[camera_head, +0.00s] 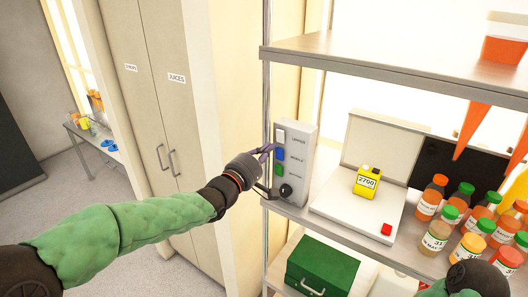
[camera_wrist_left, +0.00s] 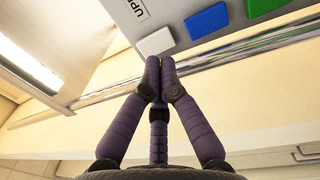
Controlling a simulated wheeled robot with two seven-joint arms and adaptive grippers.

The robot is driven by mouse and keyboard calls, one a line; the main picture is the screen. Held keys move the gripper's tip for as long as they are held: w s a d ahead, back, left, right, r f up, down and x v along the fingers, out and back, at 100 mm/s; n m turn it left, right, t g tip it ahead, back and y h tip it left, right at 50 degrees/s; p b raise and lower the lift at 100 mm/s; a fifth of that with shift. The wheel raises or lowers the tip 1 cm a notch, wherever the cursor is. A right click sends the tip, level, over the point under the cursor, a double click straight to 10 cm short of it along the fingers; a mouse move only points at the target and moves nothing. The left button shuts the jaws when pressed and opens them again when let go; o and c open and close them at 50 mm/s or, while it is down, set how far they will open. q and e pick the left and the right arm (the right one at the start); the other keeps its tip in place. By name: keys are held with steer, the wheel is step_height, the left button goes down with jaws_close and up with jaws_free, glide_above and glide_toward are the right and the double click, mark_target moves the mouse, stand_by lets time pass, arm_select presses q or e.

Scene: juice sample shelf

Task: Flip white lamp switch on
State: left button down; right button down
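The white lamp switch (camera_head: 281,136) is the top one on a grey switch box (camera_head: 299,150) fixed at the shelf's left post. It also shows in the left wrist view (camera_wrist_left: 155,41), beside a label that seems to read "UPPER". A blue switch (camera_head: 280,154) and a green switch (camera_head: 279,170) sit below it. My left gripper (camera_head: 270,149) is in front of the box's switch side. In the left wrist view its purple fingers (camera_wrist_left: 160,66) are together and empty, their tips close to the white switch. Contact cannot be told.
A black knob (camera_head: 286,191) sits low on the box. A metal upper shelf (camera_head: 400,72) juts out above. A green box (camera_head: 322,268) is underneath.

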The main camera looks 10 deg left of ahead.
arm_select(q)
steer(key=v, duration=1)
steer(key=shift+f, duration=0.15)
steer(key=shift+f, duration=0.1)
